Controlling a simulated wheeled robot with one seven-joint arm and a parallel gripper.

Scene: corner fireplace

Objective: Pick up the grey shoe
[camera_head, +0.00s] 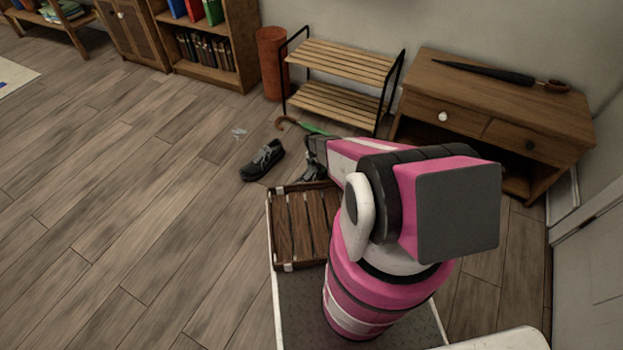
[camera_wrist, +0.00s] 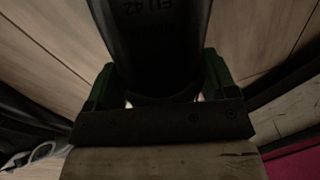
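My gripper (camera_head: 316,152) is low, just beyond the far edge of the crate. In the wrist view its two green-edged fingers (camera_wrist: 160,90) lie against both sides of a dark shoe (camera_wrist: 160,45), whose face with "EU 42" printed upside down fills the gap. My gripper looks shut on it. In the head view part of this dark grey shoe (camera_head: 313,173) shows under the gripper; the rest is hidden. A second dark grey laced shoe (camera_head: 262,160) lies upright on the floor to the left, apart from the gripper.
A slatted wooden crate (camera_head: 274,232) sits just in front of the gripper. A drawer table (camera_head: 425,85) stands right, and a terracotta cylinder (camera_head: 271,62) at the back. Floor at left is mostly clear.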

